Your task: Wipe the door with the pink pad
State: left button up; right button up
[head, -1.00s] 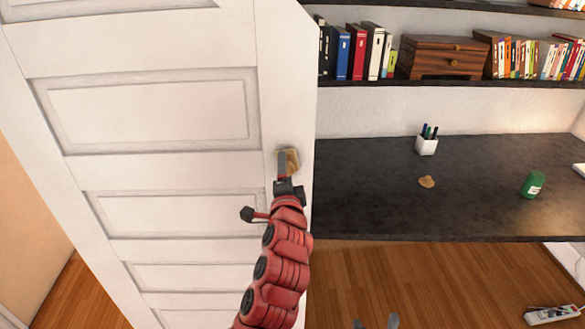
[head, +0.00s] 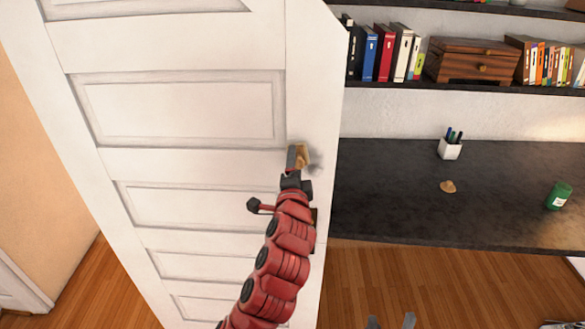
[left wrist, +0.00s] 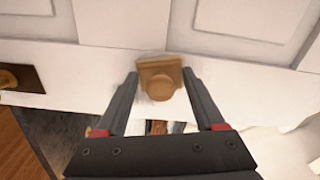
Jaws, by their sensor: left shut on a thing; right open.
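The white panelled door (head: 190,162) fills the left and middle of the head view. My left gripper (head: 298,160) is shut on a small tan pad (head: 303,157), which looks tan rather than pink. In the left wrist view the pad (left wrist: 160,68) has a round knob, sits between the fingertips (left wrist: 160,84) and appears against the door (left wrist: 120,22). A grey smudge or shadow (head: 316,166) shows on the door just right of the pad. My right gripper (head: 391,321) is open and empty at the bottom edge, only its fingertips showing.
A dark desk (head: 400,205) right of the door carries a pen cup (head: 450,149), a tan lump (head: 447,187) and a green can (head: 558,196). Shelves with books (head: 387,52) hang above. A brass door fitting (left wrist: 20,78) shows at the left of the wrist view.

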pick_arm(q)
jog(key=shift+s+d+f+b, duration=0.15)
jog(key=shift+d+b, duration=0.65)
jog(key=shift+d, duration=0.9)
jog(key=shift+d+b, duration=0.75)
jog(key=shift+d, duration=0.15)
jog(key=shift+d+b, duration=0.3)
jog(key=shift+d, duration=0.55)
